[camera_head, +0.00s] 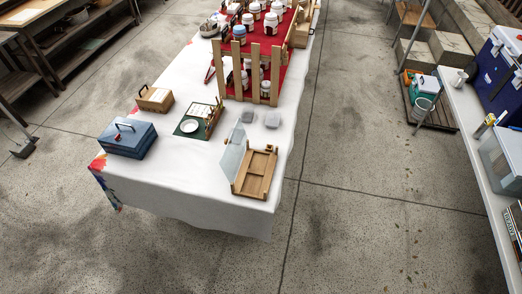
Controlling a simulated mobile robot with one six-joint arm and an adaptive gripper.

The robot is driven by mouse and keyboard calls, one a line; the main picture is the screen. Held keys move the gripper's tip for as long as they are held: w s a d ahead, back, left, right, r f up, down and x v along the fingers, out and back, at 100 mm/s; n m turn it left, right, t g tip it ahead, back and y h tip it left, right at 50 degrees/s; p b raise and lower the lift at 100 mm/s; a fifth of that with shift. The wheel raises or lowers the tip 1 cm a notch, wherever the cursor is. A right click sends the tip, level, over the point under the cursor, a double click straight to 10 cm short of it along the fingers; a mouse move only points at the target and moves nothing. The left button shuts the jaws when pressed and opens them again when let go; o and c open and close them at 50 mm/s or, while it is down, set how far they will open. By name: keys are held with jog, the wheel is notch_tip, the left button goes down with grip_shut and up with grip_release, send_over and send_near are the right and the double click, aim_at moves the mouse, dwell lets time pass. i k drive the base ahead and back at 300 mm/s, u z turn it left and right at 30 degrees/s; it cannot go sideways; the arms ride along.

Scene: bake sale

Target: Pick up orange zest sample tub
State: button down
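My gripper is not in view, and none of my arm shows. No tub can be picked out for certain as the orange zest sample tub, and labels are too small to read. Two small grey square items, one (247,116) on the left and one (272,119) on the right, sit on the white tablecloth (185,97) behind an open wooden case (256,172). The case has a clear lid (233,155) standing up on its left side. I cannot tell whether the grey items are tubs.
Left of the case are a blue metal box (127,138), a green board with a white dish (189,127) and a wooden box (155,98). A wooden rack (256,97) with jars stands behind. Open concrete floor (360,225) lies right of the table, before a long bench (468,150).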

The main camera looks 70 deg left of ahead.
aim_at(247, 116)
jog(key=z, duration=1.3)
jog(key=k, duration=2.1)
jog(key=u, duration=0.95)
